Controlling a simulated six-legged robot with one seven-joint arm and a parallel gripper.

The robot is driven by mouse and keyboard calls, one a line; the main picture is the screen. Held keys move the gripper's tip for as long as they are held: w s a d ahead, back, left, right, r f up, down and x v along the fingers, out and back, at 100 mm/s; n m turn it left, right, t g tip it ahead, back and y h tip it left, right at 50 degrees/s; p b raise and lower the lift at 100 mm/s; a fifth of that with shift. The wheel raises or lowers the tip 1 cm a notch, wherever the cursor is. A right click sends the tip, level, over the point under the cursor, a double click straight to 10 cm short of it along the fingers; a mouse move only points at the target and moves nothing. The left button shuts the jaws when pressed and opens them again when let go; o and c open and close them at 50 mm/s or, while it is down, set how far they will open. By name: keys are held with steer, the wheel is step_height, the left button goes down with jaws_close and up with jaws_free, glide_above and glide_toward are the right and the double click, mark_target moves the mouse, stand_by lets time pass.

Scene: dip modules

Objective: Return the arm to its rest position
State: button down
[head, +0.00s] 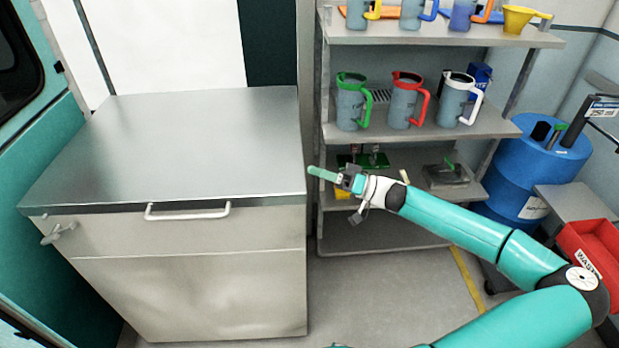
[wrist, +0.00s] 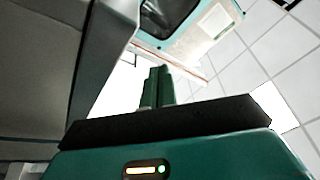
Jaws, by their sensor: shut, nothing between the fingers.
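My teal arm reaches from the lower right in the head view. My gripper (head: 312,171) points left, just off the right edge of the metal cabinet (head: 180,140) at about the height of its top. The green fingers are together with nothing between them. In the wrist view the closed fingers (wrist: 158,72) stand upright in the middle, and the cabinet's grey side fills the left. I cannot tell from these views how close the fingertips are to the cabinet's edge.
A shelf unit (head: 430,127) with coloured-handled jugs stands behind my arm. A blue drum (head: 520,170) and a red bin (head: 590,255) are at the right. The cabinet top is bare. Open floor (head: 380,290) lies below my forearm.

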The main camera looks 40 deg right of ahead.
steer(key=w+d+v, duration=0.1)
steer(key=v, duration=0.7)
steer(key=s+a+r+n+g, duration=0.1)
steer(key=s+r, duration=0.2)
steer(key=r, duration=0.4)
steer(key=s+a+r+n+g, duration=0.1)
steer(key=s+r, duration=0.2)
steer(key=r, duration=0.4)
steer(key=s+a+r+g+h, duration=0.2)
steer(key=s+a+r+h, duration=0.2)
steer(key=a+r, duration=0.6)
steer(key=a+f+g+h, duration=0.25)
steer(key=a+h, duration=0.25)
steer(key=a, duration=0.9)
steer(key=a+f+m+g+h, duration=0.2)
steer(key=a+f+h, duration=0.3)
steer(key=f, duration=0.5)
steer(key=shift+w+a+f+g, duration=0.15)
steer(key=shift+a+f+g, duration=0.05)
steer(key=shift+a+g, duration=0.5)
